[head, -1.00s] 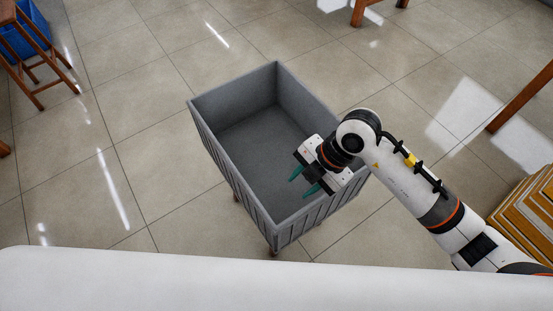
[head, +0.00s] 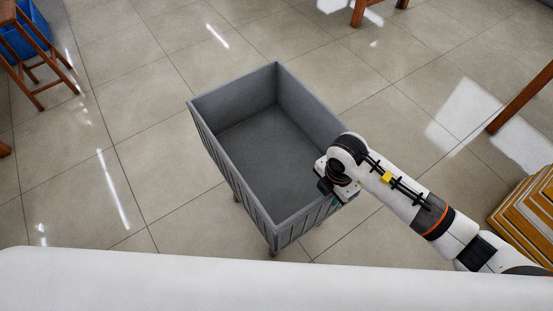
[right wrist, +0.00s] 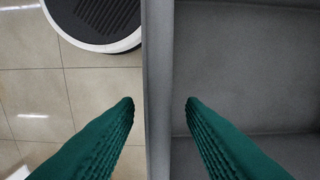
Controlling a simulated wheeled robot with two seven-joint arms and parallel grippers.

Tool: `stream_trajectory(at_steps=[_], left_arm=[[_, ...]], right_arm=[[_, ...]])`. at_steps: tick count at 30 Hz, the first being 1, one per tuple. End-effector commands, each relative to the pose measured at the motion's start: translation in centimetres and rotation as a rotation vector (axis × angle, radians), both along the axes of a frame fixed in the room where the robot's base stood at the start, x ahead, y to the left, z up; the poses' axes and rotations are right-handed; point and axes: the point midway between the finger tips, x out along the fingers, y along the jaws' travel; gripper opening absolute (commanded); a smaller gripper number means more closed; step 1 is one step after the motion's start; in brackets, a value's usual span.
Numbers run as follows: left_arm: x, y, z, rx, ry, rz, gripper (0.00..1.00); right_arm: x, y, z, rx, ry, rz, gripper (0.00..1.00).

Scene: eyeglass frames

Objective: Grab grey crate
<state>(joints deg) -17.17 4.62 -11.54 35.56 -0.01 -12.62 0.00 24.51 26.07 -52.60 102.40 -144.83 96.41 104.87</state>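The grey crate (head: 262,150) stands on the floor in the middle of the head view, open at the top and empty. My right gripper (head: 335,200) is at the crate's near right rim in the head view, and the arm partly hides it there. In the right wrist view its two green fingers (right wrist: 160,105) are apart, with the crate's rim (right wrist: 158,90) running between them. One finger is on the floor side and one on the inner side. A gap shows between each fingertip and the rim. My left gripper is not in view.
A wooden stool (head: 38,55) and a blue bin (head: 25,35) stand at the far left. Wooden legs show at the top and right. Tiled floor around the crate is clear.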

Motion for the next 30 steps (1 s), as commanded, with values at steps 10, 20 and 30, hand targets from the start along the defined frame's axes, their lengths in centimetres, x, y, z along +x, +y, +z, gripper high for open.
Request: stream_trajectory(at_steps=[10, 20, 30], left_arm=[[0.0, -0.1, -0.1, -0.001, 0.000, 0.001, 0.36], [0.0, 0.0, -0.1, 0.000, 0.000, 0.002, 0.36], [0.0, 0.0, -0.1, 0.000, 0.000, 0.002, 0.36]], right_arm=[[0.0, 0.0, -2.4, 0.000, 0.000, 0.002, 0.36], [0.0, 0.0, -2.3, 0.000, 0.000, 0.001, 0.00], [0.0, 0.0, -2.3, 0.001, -0.001, 0.001, 0.00]])
